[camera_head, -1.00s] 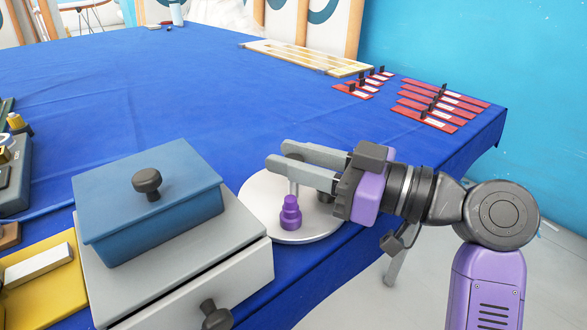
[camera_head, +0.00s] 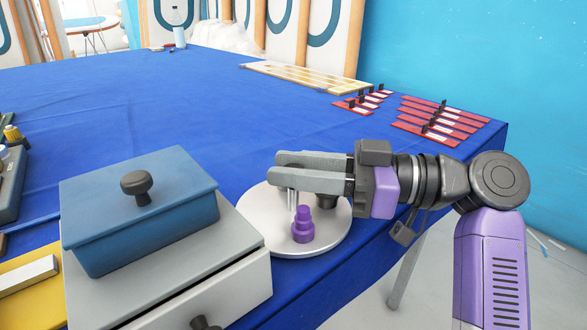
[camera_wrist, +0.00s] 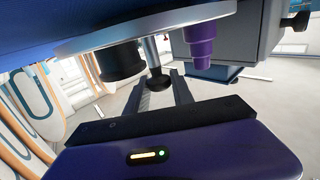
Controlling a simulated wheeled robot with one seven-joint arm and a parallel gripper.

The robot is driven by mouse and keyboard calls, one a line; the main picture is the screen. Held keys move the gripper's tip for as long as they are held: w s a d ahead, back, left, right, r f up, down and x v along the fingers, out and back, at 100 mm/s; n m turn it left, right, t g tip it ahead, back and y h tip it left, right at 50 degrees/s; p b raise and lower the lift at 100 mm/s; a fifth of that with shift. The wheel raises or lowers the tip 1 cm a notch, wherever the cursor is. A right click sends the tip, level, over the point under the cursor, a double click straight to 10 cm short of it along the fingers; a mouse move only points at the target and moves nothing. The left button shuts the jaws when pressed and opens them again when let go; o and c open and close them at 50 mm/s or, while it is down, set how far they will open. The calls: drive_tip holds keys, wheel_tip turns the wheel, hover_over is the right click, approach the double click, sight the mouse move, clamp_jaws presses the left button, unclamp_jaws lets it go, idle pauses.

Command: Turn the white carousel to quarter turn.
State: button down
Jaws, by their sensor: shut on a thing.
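The white carousel (camera_head: 258,218) is a flat round disc at the table's near edge, beside the grey drawer box. A purple stepped piece (camera_head: 303,230) stands upright on its near side, and a dark piece (camera_head: 328,201) stands right of that, partly behind my gripper. A thin upright post (camera_head: 292,200) rises from the disc below my fingers. My gripper (camera_head: 282,168) reaches in from the right above the disc, shut on the post's dark knob (camera_wrist: 157,82). The wrist view appears upside down; the purple piece (camera_wrist: 199,46) and dark piece (camera_wrist: 121,62) show on either side.
A grey drawer box (camera_head: 150,290) with a blue lidded box (camera_head: 140,215) on it stands close left of the carousel. Red strips (camera_head: 440,120) and a pale board (camera_head: 305,77) lie at the back right. The blue table (camera_head: 180,100) is clear in the middle.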

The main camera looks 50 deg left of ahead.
drive_tip(key=shift+f, duration=0.1)
drive_tip(key=c, duration=1.1)
unclamp_jaws()
drive_tip(key=shift+c, duration=0.2)
hover_over(348, 214)
drive_tip(key=shift+p, duration=0.45)
